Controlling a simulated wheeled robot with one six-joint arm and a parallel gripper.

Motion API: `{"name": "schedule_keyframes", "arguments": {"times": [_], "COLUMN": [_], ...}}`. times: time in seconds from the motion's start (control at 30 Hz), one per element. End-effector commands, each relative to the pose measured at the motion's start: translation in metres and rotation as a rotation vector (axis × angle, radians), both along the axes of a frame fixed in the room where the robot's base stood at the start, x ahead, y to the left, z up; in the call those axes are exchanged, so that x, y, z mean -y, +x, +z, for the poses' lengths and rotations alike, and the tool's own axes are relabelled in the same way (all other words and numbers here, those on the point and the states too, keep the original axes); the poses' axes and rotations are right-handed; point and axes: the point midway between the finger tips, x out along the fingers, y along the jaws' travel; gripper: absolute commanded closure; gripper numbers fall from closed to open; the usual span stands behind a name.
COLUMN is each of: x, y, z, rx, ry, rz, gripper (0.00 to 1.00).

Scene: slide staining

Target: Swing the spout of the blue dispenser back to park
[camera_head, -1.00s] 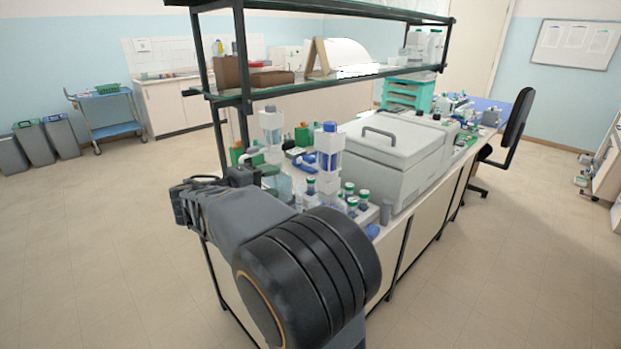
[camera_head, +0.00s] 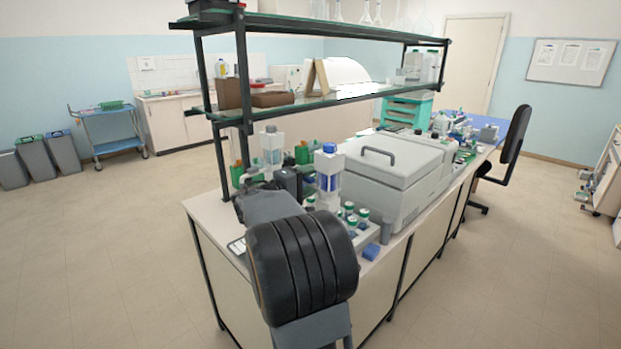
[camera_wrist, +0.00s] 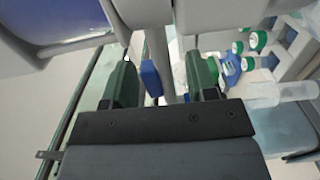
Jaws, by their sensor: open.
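The blue dispenser (camera_head: 329,174) stands upright on the bench in the head view, with a white body, a blue-filled column and a blue cap. In the wrist view, a large blue-and-grey body (camera_wrist: 58,22) fills the upper left corner, probably this dispenser. My gripper (camera_wrist: 161,75) is open, with its two green-padded fingers apart. A small blue piece (camera_wrist: 150,77) and a grey rod (camera_wrist: 161,55) show in the gap between them; I cannot tell whether either is the spout or touches a finger.
A second dispenser (camera_head: 272,148) with pale teal contents stands to the left. A big grey lidded machine (camera_head: 395,180) stands behind. A glass shelf (camera_head: 300,103) hangs above the bench.

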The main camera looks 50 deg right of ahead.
Motion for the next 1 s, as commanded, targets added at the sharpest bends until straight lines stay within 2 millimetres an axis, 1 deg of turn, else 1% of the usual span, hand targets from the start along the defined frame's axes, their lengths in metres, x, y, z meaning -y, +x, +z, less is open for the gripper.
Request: {"name": "schedule_keyframes", "arguments": {"times": [0.03, 0.17, 0.47, 1.0], "x": [0.0038, 0.0086, 0.0097, 0.0095], "y": [-0.0008, -0.001, -0.0011, -0.0012], "z": [0.0005, -0.0002, -0.0006, -0.0004], "rx": [0.0, -0.001, -0.001, 0.0], "ry": [0.0, 0.001, 0.001, 0.001], "rz": [-0.002, 0.0, 0.0, 0.0], "gripper": [0.48, 0.48, 0.48, 0.99]}}
